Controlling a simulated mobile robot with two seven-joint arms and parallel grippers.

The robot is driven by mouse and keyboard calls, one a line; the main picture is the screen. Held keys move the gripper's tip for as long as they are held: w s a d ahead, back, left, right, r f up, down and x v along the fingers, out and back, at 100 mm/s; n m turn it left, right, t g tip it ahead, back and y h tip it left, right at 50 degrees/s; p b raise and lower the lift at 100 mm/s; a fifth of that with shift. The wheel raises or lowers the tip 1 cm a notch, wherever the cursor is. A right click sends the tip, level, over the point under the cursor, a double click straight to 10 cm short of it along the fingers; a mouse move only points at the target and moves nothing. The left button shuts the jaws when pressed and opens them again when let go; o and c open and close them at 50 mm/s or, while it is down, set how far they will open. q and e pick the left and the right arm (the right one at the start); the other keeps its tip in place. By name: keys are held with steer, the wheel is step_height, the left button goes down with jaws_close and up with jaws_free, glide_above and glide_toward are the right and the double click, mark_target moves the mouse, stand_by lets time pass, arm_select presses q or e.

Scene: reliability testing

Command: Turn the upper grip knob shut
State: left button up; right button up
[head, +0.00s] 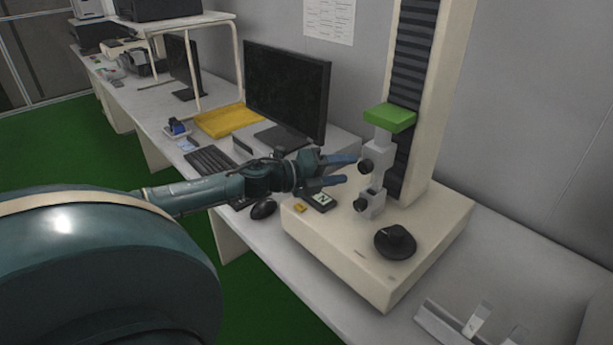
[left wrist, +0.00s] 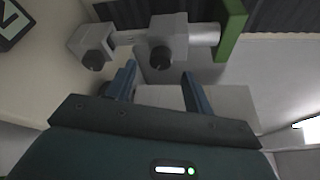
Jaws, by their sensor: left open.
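The testing machine has two grey grips, one above the other, below a green block (head: 389,117). The black upper grip knob (head: 366,166) is on the side of the upper grip facing my left gripper (head: 350,169). The black lower grip knob (head: 360,204) is below it. My left gripper is open and empty, its blue fingers pointing at the upper knob. In the left wrist view the upper knob (left wrist: 160,57) appears just past the fingertips, lined up with the gap between them. The lower knob (left wrist: 95,60) is to the left there. My right gripper is not in view.
The cream machine base (head: 330,242) carries a black round part (head: 395,242) and a small dark device (head: 319,201) below my gripper. A monitor (head: 287,90), keyboard (head: 210,160) and mouse (head: 263,209) are behind and left of it on the table.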

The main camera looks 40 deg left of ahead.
arm_select(q)
steer(key=v, duration=0.9)
stand_by(0.7)
steer(key=s+d+f+n+g+y, duration=0.25)
steer(key=s+f+n+y, duration=0.35)
steer(key=n, duration=0.4)
steer(key=s+d+f+n+g+y, duration=0.2)
steer(key=s+d+f+n+y, duration=0.15)
steer(key=f+n, duration=0.55)
steer(key=s+d+f+n+g+h, duration=0.25)
steer(key=s+d+n+g, duration=0.4)
steer(key=s+d, duration=0.7)
steer(key=w+d+f+m+t+h, duration=0.1)
steer(key=w+d+f+t+h, duration=0.1)
steer(key=w+d+f+t, duration=0.4)
step_height(320, 180, down, 2)
steer(key=shift+w+d+f+h, duration=0.1)
steer(key=shift+w+d+h, duration=0.3)
steer(key=shift+w+d, duration=0.3)
steer(key=shift+s+m, duration=0.1)
steer(key=shift+m, duration=0.15)
